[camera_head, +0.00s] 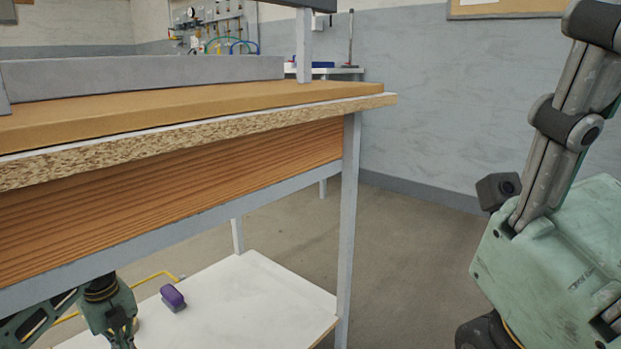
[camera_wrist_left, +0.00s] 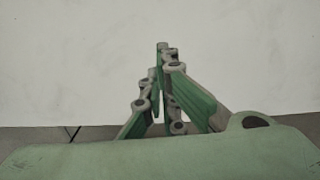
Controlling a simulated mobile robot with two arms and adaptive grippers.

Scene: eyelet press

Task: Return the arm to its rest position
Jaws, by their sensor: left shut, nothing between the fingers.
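My left gripper (camera_wrist_left: 162,48) is shut and empty in the left wrist view, its fingers close together in front of a plain white surface. In the head view, green and dark parts of my left arm show at the lower left, below the table's edge and in front of the white lower shelf (camera_head: 255,295). I cannot make out the left fingertips there. On the right of the head view, a large part of my right arm's end shows close up, with grey links rising out of the frame. Its fingertips are cut off, so its opening cannot be told.
A table (camera_head: 190,118) with a chipboard edge and wooden apron fills the left, its grey leg (camera_head: 349,220) near the middle. A purple object (camera_head: 173,298) lies on the lower shelf near a yellow tube (camera_head: 150,277). The floor (camera_head: 420,240) between table and right arm is clear.

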